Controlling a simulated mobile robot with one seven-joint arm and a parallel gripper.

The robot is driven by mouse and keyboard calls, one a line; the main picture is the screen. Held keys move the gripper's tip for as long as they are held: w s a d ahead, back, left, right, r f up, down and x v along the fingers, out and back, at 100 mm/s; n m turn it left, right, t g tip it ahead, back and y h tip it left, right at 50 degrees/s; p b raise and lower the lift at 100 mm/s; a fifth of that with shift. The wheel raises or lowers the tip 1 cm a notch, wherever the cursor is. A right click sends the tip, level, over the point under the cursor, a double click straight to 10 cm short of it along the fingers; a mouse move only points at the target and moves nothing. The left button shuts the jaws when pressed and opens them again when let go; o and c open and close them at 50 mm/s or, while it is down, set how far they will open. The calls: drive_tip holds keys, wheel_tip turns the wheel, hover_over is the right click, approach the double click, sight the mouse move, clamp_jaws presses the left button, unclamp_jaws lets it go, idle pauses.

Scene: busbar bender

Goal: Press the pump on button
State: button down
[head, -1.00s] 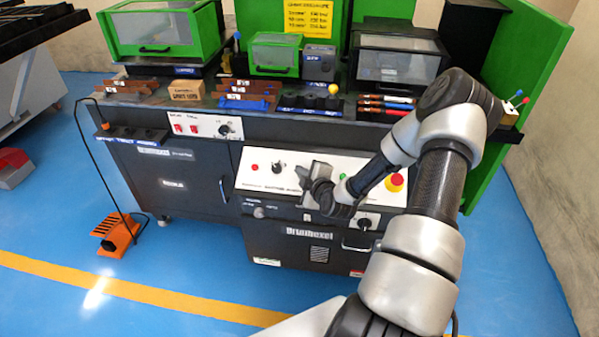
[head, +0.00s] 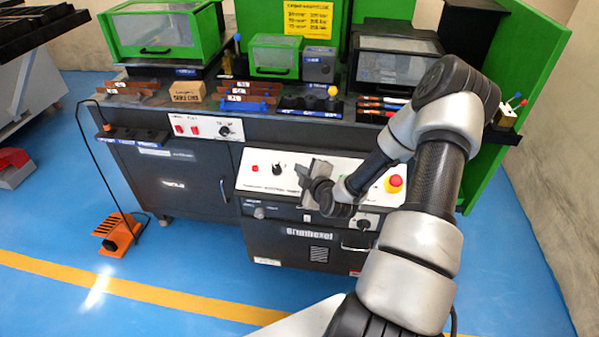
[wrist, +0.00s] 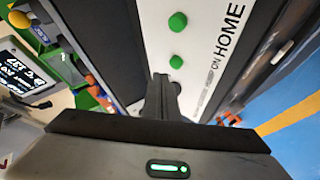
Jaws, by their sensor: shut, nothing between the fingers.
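Two round green buttons show on the white control panel (wrist: 150,30) in the wrist view. The upper one (wrist: 178,22) is beside the label HOME. The lower one (wrist: 176,62) is beside a label ending in ON, whose first part is too small to read surely. My gripper (wrist: 162,85) is shut and empty, its fingertips close to the lower button. I cannot tell whether they touch the panel.
A red emergency stop (head: 394,183) is on the panel's right end. A black knob (head: 277,169) and a red lamp (head: 255,168) are on its left. A drawer cabinet front (head: 285,243) is below. An orange foot pedal (head: 116,234) stands on the blue floor at left.

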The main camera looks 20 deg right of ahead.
drive_tip(key=shift+s+a+r+p, duration=0.15)
drive_tip(key=shift+s+r+p, duration=0.15)
drive_tip(key=shift+r, duration=0.35)
drive_tip(key=shift+s+a+r+p, duration=0.2)
drive_tip(key=shift+s+r+p, duration=0.1)
drive_tip(key=shift+r, duration=0.3)
drive_tip(key=shift+s+a+r+p, duration=0.2)
drive_tip(key=shift+r+p, duration=0.1)
drive_tip(key=shift+r, duration=0.35)
